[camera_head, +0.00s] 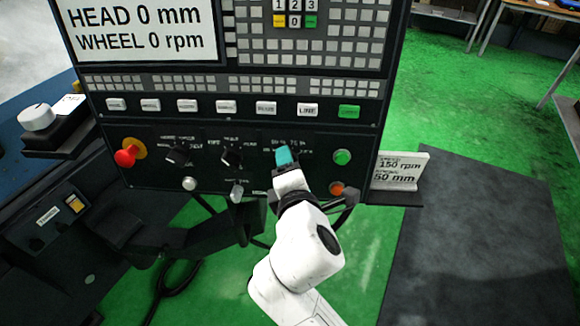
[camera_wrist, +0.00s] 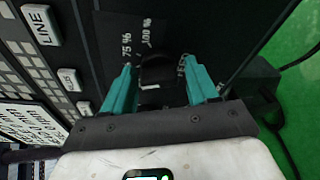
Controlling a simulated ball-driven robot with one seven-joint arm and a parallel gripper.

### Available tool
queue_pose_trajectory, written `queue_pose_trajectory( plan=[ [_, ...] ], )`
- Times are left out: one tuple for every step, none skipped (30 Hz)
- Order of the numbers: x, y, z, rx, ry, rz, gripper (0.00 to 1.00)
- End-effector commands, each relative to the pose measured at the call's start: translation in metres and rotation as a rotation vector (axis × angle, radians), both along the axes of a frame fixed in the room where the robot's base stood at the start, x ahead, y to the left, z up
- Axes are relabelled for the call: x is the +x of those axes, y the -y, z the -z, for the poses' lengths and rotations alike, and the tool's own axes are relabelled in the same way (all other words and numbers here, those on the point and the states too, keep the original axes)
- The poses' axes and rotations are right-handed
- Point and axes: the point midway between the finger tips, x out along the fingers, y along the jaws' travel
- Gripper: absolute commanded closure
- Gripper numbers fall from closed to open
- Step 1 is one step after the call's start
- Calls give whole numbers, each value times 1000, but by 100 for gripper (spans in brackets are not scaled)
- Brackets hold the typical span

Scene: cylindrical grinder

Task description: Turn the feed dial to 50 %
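My gripper (camera_head: 285,153) is at the lower control panel, with its teal fingers pointing at the panel. In the wrist view the gripper (camera_wrist: 158,68) is open, with one finger on each side of the black feed dial (camera_wrist: 155,74). A gap shows between the dial and each finger. The labels 75 % and 100 % are readable beside the dial in the wrist view. In the head view my gripper hides the dial; part of its printed scale shows above the fingers. I cannot tell which mark the dial points at.
Two black knobs (camera_head: 178,154) and (camera_head: 231,157) and a red emergency button (camera_head: 125,157) are to the left on the panel. A green button (camera_head: 342,157) and an orange button (camera_head: 337,188) are close on the right. The screen (camera_head: 138,28) reads HEAD 0 mm, WHEEL 0 rpm.

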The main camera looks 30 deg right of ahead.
Motion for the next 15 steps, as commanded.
queue_pose_trajectory(
  plan=[
    [0,0,0,-1,1,1,36],
    [0,0,-1,0,1,1,34],
    [0,0,-1,0,1,1,31],
    [0,0,-1,0,1,1,31],
    [0,0,-1,0,2,1,31],
    [0,1,-1,0,3,2,31],
    [0,1,-1,0,3,2,31],
    [0,1,-1,0,3,2,31],
    [0,0,-1,0,3,2,31],
    [-1,0,-1,0,3,2,31],
    [-1,0,-1,-1,4,1,31],
    [-3,-1,-2,0,3,0,31],
    [-6,-2,-2,-1,3,0,31],
    [-8,-3,-2,-1,3,0,31],
    [-13,-5,-3,0,3,-1,31]
  ],
)
